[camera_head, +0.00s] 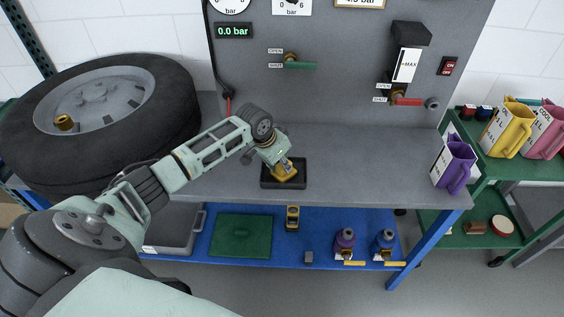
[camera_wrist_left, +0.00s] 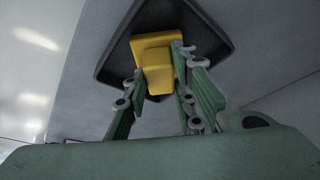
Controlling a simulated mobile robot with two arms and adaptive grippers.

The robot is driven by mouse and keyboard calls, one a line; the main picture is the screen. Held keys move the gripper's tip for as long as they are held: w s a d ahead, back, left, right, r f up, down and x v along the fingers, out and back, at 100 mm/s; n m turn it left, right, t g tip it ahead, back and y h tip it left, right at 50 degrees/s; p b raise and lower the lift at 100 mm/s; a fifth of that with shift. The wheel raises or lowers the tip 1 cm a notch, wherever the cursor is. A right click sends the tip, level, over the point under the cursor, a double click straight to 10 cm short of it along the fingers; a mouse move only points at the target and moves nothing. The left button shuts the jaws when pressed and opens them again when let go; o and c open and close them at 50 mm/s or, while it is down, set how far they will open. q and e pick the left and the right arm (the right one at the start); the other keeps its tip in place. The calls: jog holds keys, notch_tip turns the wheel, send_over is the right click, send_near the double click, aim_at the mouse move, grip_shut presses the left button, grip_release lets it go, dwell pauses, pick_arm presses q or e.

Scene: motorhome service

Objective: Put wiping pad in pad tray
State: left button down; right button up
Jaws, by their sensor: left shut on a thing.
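The yellow wiping pad (camera_head: 284,176) is at the black pad tray (camera_head: 301,181) on the grey bench top. My left gripper (camera_head: 283,164) is shut on it, reaching down from the upper left. In the left wrist view the pad (camera_wrist_left: 154,55) sits between the green fingers of my gripper (camera_wrist_left: 160,78), with the dark tray (camera_wrist_left: 115,52) behind it. The pad lies within the tray's outline. I cannot tell whether it touches the tray floor. My right gripper is not in view.
A large tyre (camera_head: 165,110) lies on the bench at left. A purple jug (camera_head: 455,165) stands at the right end. The back panel holds a green-handled valve (camera_head: 300,65) and a red-handled valve (camera_head: 407,102). The bench between tray and jug is clear. Bottles stand on the blue lower shelf (camera_head: 320,220).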

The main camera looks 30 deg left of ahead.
pick_arm(q)
jog(key=shift+f, duration=0.15)
jog(key=c, duration=1.6)
grip_release()
jog(key=shift+o, duration=0.7)
jog(key=shift+a+r, duration=0.1)
jog(key=shift+r, duration=0.45)
jog(key=d+b+v, duration=0.1)
jog(key=v, duration=1)
jog(key=shift+a+b, duration=0.35)
jog(key=shift+a, duration=0.1)
jog(key=shift+s, duration=0.15)
